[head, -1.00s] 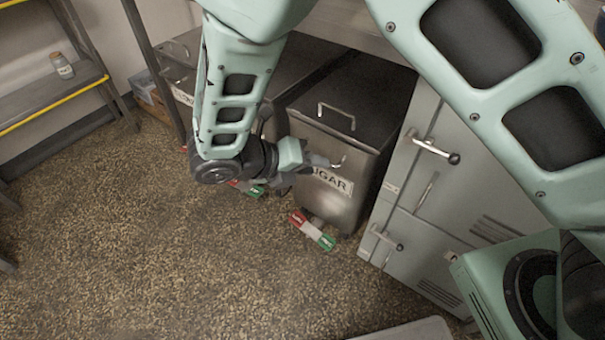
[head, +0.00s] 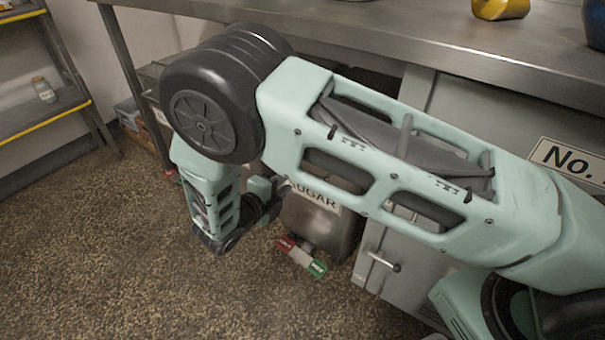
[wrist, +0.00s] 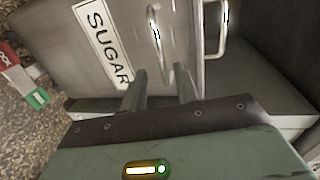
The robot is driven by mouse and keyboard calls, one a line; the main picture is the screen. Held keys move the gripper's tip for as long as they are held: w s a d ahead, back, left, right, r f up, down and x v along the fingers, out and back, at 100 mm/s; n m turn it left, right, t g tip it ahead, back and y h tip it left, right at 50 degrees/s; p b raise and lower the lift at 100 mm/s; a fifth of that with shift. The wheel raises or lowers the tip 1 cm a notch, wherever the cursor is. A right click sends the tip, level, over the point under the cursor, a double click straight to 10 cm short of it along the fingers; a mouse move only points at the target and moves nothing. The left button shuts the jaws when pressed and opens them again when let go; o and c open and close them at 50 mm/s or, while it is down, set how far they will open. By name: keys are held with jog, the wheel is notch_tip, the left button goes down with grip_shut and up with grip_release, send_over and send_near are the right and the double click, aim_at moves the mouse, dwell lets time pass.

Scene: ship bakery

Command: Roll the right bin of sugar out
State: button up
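The right sugar bin is a grey metal box (head: 318,228) with a white SUGAR label (head: 325,198), under the counter. My arm hides its lid and upper part in the head view. In the wrist view its front face (wrist: 165,85) fills the top, with the label (wrist: 103,42), a front handle (wrist: 154,30) and a lid handle (wrist: 216,28). My gripper (wrist: 160,72) is open, its two fingers apart, with the front handle in line with the gap. I cannot tell whether the handle is inside the gap. In the head view my gripper (head: 268,190) is at the bin's front.
A red, white and green block (head: 302,257) is on the floor at the bin's front. Another bin (head: 155,85), mostly hidden, is to the left. A grey cabinet (head: 385,262) is close on the right, under the counter (head: 400,35).

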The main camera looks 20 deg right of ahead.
jog(key=b+x, duration=0.1)
jog(key=x, duration=0.7)
jog(key=shift+w+d, duration=0.1)
jog(key=shift+d, duration=0.1)
grip_shut()
